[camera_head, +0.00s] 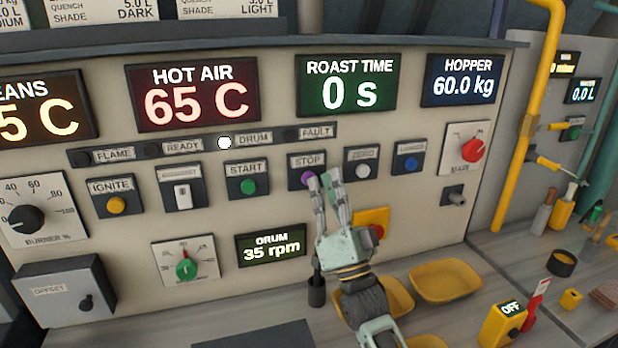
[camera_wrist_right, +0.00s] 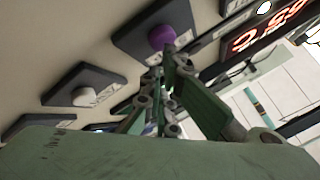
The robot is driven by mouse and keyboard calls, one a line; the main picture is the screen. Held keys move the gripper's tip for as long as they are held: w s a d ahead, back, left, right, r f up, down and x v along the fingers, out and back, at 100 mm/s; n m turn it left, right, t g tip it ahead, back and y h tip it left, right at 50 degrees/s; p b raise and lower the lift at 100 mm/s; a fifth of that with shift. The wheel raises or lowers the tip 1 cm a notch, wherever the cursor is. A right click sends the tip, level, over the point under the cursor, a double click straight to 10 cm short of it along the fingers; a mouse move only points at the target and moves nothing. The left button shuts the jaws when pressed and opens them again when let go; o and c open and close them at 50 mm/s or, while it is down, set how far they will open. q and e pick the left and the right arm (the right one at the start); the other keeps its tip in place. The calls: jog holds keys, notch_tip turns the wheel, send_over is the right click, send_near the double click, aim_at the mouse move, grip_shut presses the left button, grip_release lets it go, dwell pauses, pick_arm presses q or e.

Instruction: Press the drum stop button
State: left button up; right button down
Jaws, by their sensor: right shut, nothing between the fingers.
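The purple stop button (camera_head: 307,177) sits on the panel under a STOP label, right of the green start button (camera_head: 248,187). In the right wrist view the purple button (camera_wrist_right: 161,38) shows just beyond my fingertips. My right gripper (camera_head: 322,182) is shut and empty, its tips at the lower right of the stop button; I cannot tell whether they touch it. The drum lamp (camera_head: 224,142) is lit white. The drum display (camera_head: 271,246) reads 35 rpm. My left gripper is not in view.
The white zero button (camera_head: 363,171) and a blue button (camera_head: 411,164) are close on the right. A red button on a yellow plate (camera_head: 377,231) is partly behind my gripper. Yellow trays (camera_head: 446,281) and a dark cup (camera_head: 316,291) stand on the counter below.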

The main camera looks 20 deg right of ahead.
jog(key=shift+s, duration=0.8)
jog(key=shift+p, duration=0.3)
jog(key=s+p, duration=0.2)
jog(key=s, duration=0.4)
jog(key=shift+d, duration=0.1)
